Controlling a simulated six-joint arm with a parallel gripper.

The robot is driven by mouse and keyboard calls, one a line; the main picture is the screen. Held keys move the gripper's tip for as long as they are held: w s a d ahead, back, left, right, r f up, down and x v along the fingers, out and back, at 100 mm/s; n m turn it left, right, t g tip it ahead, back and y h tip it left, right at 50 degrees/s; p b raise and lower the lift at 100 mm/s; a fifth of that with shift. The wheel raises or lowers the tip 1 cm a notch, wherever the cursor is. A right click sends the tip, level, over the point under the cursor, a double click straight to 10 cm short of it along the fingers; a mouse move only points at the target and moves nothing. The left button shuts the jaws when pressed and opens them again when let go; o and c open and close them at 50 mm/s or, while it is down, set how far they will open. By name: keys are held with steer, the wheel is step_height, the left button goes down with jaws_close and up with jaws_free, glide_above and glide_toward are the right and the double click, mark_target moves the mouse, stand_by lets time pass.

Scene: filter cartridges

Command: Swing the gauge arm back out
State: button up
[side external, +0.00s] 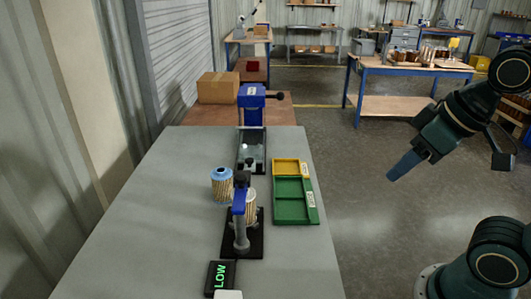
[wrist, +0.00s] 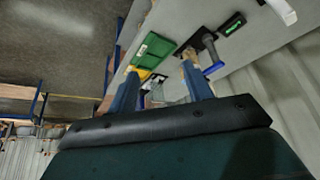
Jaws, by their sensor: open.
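The gauge stands on a black base (side external: 258,240) on the grey table, with a grey post (side external: 241,236) and a blue gauge arm (side external: 239,203) ending in a dark knob (side external: 242,178). The arm points toward the back, at a white pleated cartridge (side external: 251,208) on the base; I cannot tell whether it touches it. The display (side external: 220,275) reads LOW in green. The blue arm also shows in the wrist view (wrist: 213,69). My gripper (side external: 398,170) is open and empty, well right of the table and apart from the gauge. Its two blue fingers frame the wrist view (wrist: 160,68).
A blue-capped cartridge (side external: 221,188) stands left of the gauge. A green and yellow tray (side external: 309,216) lies to its right. A blue press (side external: 251,112) stands behind, near a cardboard box (side external: 218,88). The table's left and front areas are clear.

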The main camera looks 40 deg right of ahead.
steer(key=w+a+r+g, duration=0.1)
steer(key=w+a+r, duration=0.1)
steer(key=w+r, duration=0.4)
steer(key=g, duration=0.5)
glide_above(240, 176)
step_height(240, 176, down, 3)
steer(key=shift+f, duration=0.15)
step_height(240, 176, down, 14)
steer(key=shift+r, duration=0.2)
stand_by(0.3)
jaws_close()
